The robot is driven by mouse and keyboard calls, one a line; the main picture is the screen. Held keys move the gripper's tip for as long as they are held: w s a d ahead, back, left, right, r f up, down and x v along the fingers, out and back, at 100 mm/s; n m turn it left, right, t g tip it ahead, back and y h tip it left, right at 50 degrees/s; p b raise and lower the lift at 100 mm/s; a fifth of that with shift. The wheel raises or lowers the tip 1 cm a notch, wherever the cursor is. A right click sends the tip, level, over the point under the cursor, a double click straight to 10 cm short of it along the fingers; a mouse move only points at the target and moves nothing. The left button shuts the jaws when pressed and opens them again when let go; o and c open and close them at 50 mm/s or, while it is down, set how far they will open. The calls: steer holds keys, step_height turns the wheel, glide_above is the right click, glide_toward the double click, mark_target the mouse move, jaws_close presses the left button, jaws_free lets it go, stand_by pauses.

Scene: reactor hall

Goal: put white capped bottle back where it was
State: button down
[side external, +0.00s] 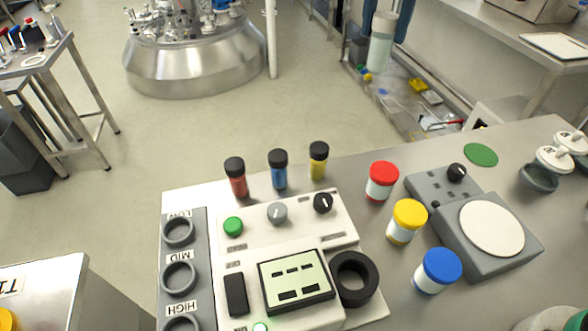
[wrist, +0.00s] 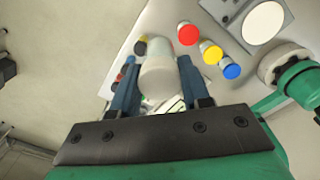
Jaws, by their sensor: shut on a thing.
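The white capped bottle (wrist: 160,82) is pale and fills the space between my blue fingers in the wrist view. In the side external view the pale bottle (side external: 381,52) hangs upright at the top, right of centre, well above the floor and beyond the bench's far edge. My gripper (wrist: 158,64) is shut on it, one finger on each side. In the side external view my gripper (side external: 387,22) shows only as blue fingers at the top edge. A flat green disc (side external: 481,155) lies bare on the bench top at the right.
Bench surface around the green disc is clear.

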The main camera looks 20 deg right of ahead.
step_height(320, 180, down, 20)
steer(key=shift+w+d, duration=0.15)
stand_by(0.3)
steer(key=shift+f, duration=0.1)
steer(key=shift+c, duration=2.1)
jaws_free()
step_height(320, 180, up, 11)
steer(key=s+d+m+t, duration=0.3)
steer(key=s+d+m, duration=0.2)
steer(key=m, duration=0.8)
steer(key=s+d+f+m+t, duration=0.1)
steer(key=s+d+m+t, duration=0.3)
steer(key=m, duration=1)
steer(key=s+d, duration=0.2)
steer(key=s, duration=0.2)
steer(key=shift+s+d+f, duration=0.15)
steer(key=shift+d+f, duration=0.1)
